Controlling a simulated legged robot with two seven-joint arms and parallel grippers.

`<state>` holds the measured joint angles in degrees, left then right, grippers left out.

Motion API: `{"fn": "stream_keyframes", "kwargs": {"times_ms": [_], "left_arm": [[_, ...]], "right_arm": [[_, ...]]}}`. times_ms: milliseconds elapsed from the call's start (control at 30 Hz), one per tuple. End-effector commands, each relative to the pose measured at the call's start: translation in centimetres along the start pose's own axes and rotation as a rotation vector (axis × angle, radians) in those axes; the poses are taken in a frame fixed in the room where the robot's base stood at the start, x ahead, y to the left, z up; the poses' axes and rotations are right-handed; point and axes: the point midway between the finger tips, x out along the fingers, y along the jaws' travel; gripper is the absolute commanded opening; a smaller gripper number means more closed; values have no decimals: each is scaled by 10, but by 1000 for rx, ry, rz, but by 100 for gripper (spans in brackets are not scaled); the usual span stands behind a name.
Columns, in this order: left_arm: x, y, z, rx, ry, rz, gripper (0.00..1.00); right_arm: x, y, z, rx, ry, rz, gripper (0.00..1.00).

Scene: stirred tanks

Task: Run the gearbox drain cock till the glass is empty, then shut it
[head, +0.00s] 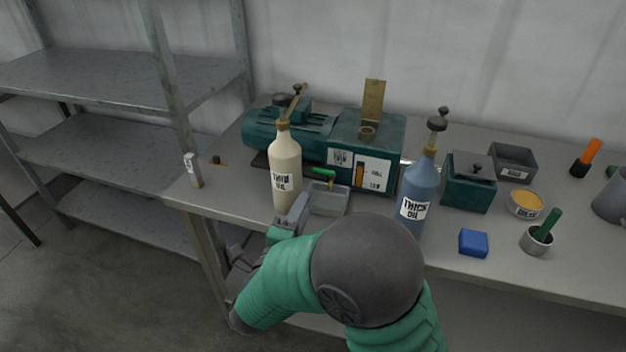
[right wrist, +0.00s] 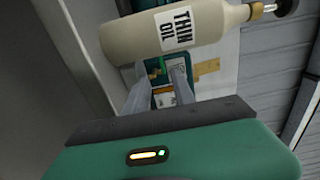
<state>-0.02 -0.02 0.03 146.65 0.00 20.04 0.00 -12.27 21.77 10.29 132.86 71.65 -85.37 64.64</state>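The green gearbox (head: 385,135) stands on the bench with its lid raised. Its sight glass (head: 359,172) shows amber on the white front plate; the exact level is too small to tell. The drain cock's green handle (head: 323,172) sits low on the front, above a grey tray (head: 328,200). My right gripper (head: 297,208) is at the bench's front edge, left of the tray and below the thin oil bottle (head: 285,170). In the right wrist view its fingers (right wrist: 158,88) are apart, with the bottle (right wrist: 165,30) across the view beyond them. No left gripper shows.
The thick oil bottle (head: 419,195) stands right of the tray. A blue block (head: 473,243), a grease tin (head: 525,204), a cup with a green-handled tool (head: 537,241) and a green box (head: 468,187) stand further right. Metal shelving (head: 120,85) is at left.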

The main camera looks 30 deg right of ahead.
Motion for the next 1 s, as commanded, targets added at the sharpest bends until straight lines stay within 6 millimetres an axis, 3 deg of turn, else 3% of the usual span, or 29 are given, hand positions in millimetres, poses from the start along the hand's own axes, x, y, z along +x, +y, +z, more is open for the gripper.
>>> {"fn": "stream_keyframes", "kwargs": {"times_ms": [300, 500, 867, 1000], "left_arm": [[5, 0, 2, -1, -1, 0, 0], [6, 0, 2, -1, -1, 0, 0], [6, 0, 2, -1, -1, 0, 0], [6, 0, 2, -1, -1, 0, 0]], "right_arm": [[84, 1, 0, -1, 2, -1, 31], [119, 0, 0, -3, -1, -1, 31], [128, 0, 0, -3, -3, 0, 31], [128, 0, 0, -3, -3, 0, 13]]}}
